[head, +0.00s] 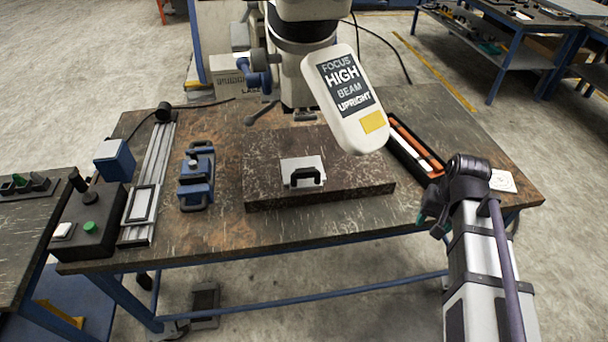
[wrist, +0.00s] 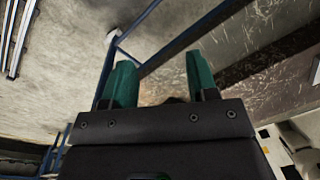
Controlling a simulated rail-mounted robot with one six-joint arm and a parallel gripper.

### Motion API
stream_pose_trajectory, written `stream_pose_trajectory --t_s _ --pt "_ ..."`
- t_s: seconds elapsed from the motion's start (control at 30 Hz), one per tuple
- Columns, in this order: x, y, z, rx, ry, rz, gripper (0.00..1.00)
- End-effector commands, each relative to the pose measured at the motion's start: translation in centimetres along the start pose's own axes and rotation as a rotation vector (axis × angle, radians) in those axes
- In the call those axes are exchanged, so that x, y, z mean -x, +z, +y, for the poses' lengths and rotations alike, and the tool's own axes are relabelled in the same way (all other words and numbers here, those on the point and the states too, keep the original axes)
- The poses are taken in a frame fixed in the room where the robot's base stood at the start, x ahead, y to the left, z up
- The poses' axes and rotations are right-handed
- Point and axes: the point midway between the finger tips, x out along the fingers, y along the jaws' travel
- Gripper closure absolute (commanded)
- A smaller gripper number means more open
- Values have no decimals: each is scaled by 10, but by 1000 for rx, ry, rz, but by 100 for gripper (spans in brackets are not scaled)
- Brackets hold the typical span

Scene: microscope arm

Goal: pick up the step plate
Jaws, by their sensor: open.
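A small silver plate with a black handle, which looks like the step plate (head: 300,164), lies on the dark speckled slab (head: 350,185) in the middle of the bench in the head view. My gripper (wrist: 158,78) shows two green fingers, apart with nothing between them, in the wrist view. In the head view my gripper (head: 424,219) is at the bench's front right, to the right of the slab and apart from the plate. The arm's end partly hides the fingers there. I cannot make out the plate in the wrist view.
The microscope head with a white sign (head: 345,98) hangs above the slab's back. A blue clamp (head: 196,177) stands left of the slab, beside a rail (head: 152,180) and a control box (head: 88,222). An orange-edged tray (head: 415,147) lies to the right.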

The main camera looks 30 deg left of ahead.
Motion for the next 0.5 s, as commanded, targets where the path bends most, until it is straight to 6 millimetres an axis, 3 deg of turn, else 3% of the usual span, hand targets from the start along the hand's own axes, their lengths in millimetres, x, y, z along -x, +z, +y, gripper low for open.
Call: stream_pose_trajectory --t_s 0.03,0.1,0.2,0.27,0.33,0.5 --pt "-7 -52 -58 -36 -40 -21 47" --pt "-12 -92 -139 -188 -100 -73 47" --pt "-14 -127 -222 -488 -153 -173 47" --pt "-12 -140 -238 -674 -166 -225 47" --pt "-10 -144 -243 -852 -166 -270 47" --pt "-9 -138 -242 -1042 -146 -303 47"
